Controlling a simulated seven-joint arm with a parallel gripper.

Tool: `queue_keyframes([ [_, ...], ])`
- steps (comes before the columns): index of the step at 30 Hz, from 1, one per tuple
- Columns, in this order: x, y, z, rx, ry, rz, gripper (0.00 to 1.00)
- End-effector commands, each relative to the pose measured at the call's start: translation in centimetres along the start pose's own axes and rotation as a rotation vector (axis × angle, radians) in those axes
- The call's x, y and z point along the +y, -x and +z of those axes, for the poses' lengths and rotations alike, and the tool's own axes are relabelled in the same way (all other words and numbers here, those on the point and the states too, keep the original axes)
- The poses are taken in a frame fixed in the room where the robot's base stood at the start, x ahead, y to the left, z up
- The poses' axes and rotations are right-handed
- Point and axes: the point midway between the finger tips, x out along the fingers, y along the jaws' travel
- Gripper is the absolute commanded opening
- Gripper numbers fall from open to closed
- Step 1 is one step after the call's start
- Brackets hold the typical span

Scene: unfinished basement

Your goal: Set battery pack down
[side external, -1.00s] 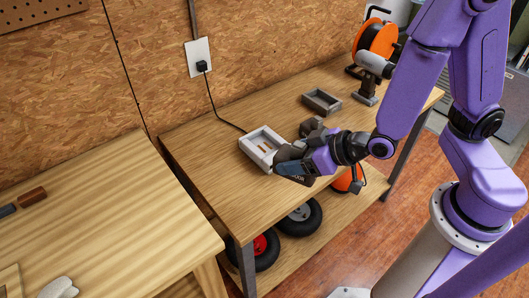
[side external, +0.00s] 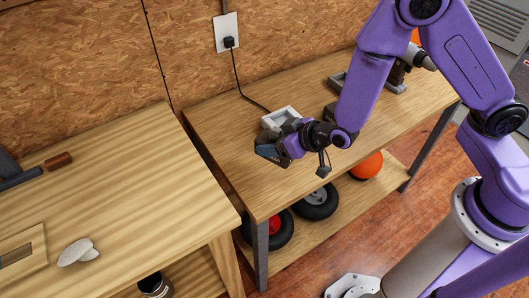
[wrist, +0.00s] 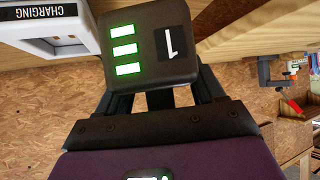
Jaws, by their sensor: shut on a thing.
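The battery pack (wrist: 150,45) is a dark block with green lit bars and a white "1" on its face. My gripper (wrist: 160,92) is shut on it in the wrist view. In the side view my gripper (side external: 284,147) holds the dark pack (side external: 268,151) over the front part of the wooden bench, in front of the white charger; contact with the bench top cannot be told. The white charger (side external: 275,119) is partly hidden behind my gripper. Its "CHARGING" label shows in the wrist view (wrist: 48,22), beside the pack.
A cord runs from the charger to a wall outlet (side external: 228,38). A grey tray (side external: 337,82) is partly hidden behind my arm. The bench (side external: 225,125) has bare wood left of the charger. A second bench (side external: 140,200) stands at left, with pale gloves (side external: 78,252).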

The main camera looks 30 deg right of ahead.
Motion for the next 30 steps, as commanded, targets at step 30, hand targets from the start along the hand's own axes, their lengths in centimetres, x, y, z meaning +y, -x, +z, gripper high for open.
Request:
queue_keyframes([
  [30, -0.3, -6.1, 3.4, 0.004, -0.001, -0.001, 0.11],
])
